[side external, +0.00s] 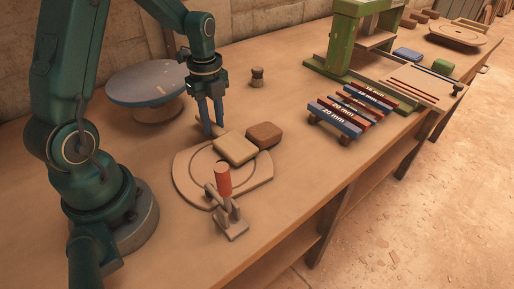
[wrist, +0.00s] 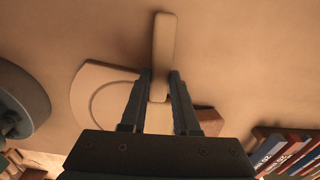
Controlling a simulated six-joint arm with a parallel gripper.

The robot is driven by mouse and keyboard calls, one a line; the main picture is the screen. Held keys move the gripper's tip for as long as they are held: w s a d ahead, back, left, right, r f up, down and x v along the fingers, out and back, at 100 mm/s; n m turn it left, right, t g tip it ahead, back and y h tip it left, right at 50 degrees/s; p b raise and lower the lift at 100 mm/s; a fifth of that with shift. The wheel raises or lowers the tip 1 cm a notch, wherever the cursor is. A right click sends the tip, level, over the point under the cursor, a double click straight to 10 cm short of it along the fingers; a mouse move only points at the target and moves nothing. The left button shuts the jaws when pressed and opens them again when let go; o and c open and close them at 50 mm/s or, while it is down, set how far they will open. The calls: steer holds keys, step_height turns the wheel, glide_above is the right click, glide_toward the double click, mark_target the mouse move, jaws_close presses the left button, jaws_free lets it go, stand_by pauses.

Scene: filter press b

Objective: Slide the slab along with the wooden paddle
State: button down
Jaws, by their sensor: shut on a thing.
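My gripper (side external: 211,128) is shut on the wooden paddle (wrist: 164,45), a narrow pale bar running up between the fingers in the wrist view. In the side view the paddle is mostly hidden behind the fingers. A pale tan slab (side external: 235,148) lies on the flat board with a ring groove (side external: 187,172), just right of and nearer the camera than my fingertips. A darker brown block (side external: 264,134) lies right beside it.
A red-handled clamp (side external: 223,182) stands at the board's near edge. A round grey-topped turntable (side external: 147,84) stands behind my gripper, and a small dark spool (side external: 257,77) at the back. A rack of marked bars (side external: 352,108) and a green press (side external: 343,45) are to the right. The front bench is clear.

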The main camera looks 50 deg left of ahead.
steer(key=shift+w+a, duration=0.15)
steer(key=shift+w, duration=2.95)
steer(key=shift+s, duration=0.1)
steer(key=shift+s, duration=1.45)
step_height(320, 180, up, 10)
